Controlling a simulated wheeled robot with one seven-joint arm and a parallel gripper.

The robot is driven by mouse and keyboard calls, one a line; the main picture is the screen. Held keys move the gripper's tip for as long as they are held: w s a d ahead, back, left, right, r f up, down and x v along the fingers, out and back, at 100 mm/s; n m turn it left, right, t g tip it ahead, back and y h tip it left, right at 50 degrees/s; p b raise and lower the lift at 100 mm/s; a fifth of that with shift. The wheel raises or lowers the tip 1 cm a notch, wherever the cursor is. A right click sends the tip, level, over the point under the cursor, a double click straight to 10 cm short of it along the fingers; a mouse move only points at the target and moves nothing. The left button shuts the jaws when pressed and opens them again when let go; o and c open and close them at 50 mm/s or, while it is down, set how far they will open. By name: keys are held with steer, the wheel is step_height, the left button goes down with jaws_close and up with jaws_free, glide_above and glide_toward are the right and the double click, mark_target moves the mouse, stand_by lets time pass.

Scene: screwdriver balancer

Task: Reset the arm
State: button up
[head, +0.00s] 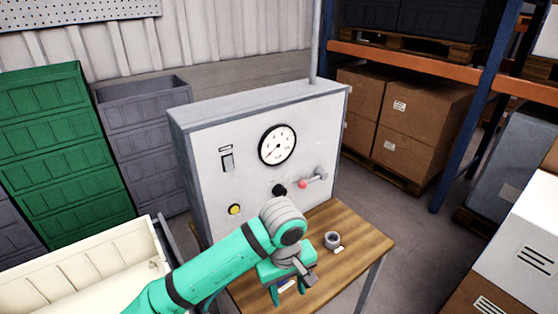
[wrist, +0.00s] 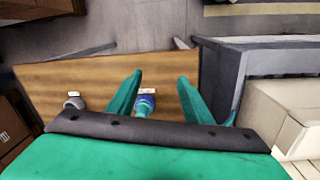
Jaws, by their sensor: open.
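My gripper (head: 288,289) is over the wooden table (head: 352,232), in front of the control panel, with its fingers pointing down. In the wrist view its two green fingers (wrist: 160,77) are spread apart. A small blue thing (wrist: 146,103) with a white label beside it shows between the fingers in that view, nearer the left finger. I cannot tell whether it touches a finger or how far below it is. A small grey cup (head: 332,240) stands on the table to the right of my gripper. The cup also shows at the left in the wrist view (wrist: 73,103).
The white panel (head: 205,135) with a gauge (head: 277,146), a yellow button (head: 234,209), a black knob (head: 279,191) and a red-tipped lever (head: 304,184) stands behind my gripper. A cream bin (head: 105,262) is at the left. The table's right part is mostly bare.

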steer(key=w+d+r+t+h, duration=0.1)
steer(key=d+r+t+h, duration=0.2)
steer(key=d, duration=0.5)
steer(key=w+d+r+t+h, duration=0.25)
steer(key=d+h, duration=0.25)
steer(key=d, duration=0.4)
steer(key=d+r+t+h, duration=0.1)
steer(key=d+t+h, duration=0.35)
steer(key=d, duration=0.35)
steer(key=s+a+f+n+t+y, duration=0.4)
steer(key=s+a+f+t+y, duration=0.2)
steer(key=s+a+f+y, duration=0.65)
steer(key=s+a+f+m, duration=0.2)
steer(key=s+a+m, duration=0.2)
steer(key=s+a, duration=0.3)
steer(key=s+a+f+m, duration=0.2)
steer(key=s+a+m, duration=0.2)
steer(key=s, duration=1)
steer(key=a, duration=0.3)
steer(key=shift+s+a+f+m+g+y, duration=0.25)
steer(key=shift+s+a+m+g+y, duration=0.05)
steer(key=shift+s+a+g+y, duration=0.1)
steer(key=shift+w, duration=0.1)
